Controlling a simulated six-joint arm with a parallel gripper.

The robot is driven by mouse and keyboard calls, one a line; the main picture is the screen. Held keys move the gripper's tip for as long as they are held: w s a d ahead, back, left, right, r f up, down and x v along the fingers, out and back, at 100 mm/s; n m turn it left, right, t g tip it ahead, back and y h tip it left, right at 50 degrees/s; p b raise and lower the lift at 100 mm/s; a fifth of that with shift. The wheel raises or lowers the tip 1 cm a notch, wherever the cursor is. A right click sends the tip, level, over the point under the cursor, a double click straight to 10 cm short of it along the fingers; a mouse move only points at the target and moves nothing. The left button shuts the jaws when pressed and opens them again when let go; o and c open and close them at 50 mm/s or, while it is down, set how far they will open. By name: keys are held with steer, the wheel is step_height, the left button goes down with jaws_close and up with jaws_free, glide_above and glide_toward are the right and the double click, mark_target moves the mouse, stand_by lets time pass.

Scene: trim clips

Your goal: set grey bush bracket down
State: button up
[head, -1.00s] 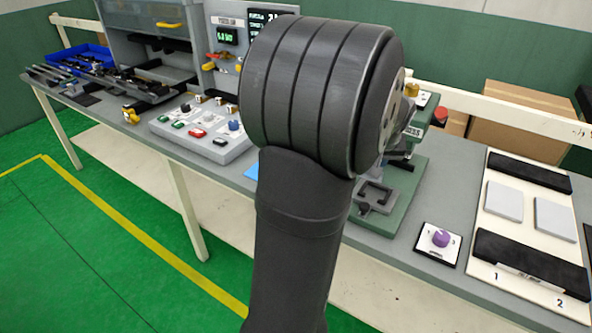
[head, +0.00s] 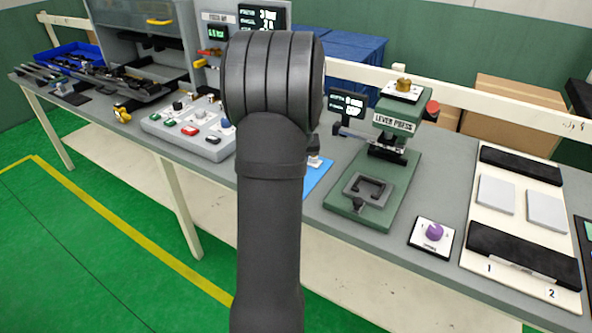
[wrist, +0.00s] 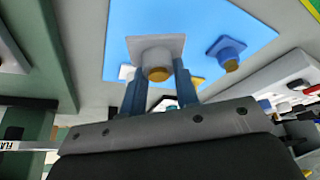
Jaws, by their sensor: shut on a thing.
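The grey bush bracket (wrist: 143,47), a pale grey square plate with a brass-coloured bush (wrist: 158,73), is between the fingers of my gripper (wrist: 158,84) in the wrist view. The gripper is shut on it. It is over the blue mat (wrist: 255,30); I cannot tell whether it touches the mat. A blue bracket with a brass bush (wrist: 228,50) is on the mat beside it, to the right. In the head view my arm hides the gripper and most of the blue mat (head: 318,178).
The green lever press (head: 393,125) with an empty-looking fixture (head: 367,188) stands right of the mat. A purple knob (head: 434,231) and a board with pale pads (head: 496,195) lie farther right. A button box (head: 190,128) is left of my arm.

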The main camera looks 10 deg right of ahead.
steer(key=shift+w+a+f, duration=0.15)
steer(key=shift+w+a, duration=0.05)
steer(key=shift+w, duration=0.05)
steer(key=shift+f, duration=1.95)
steer(key=shift+f, duration=0.15)
steer(key=o, duration=1.1)
steer(key=v, duration=1.2)
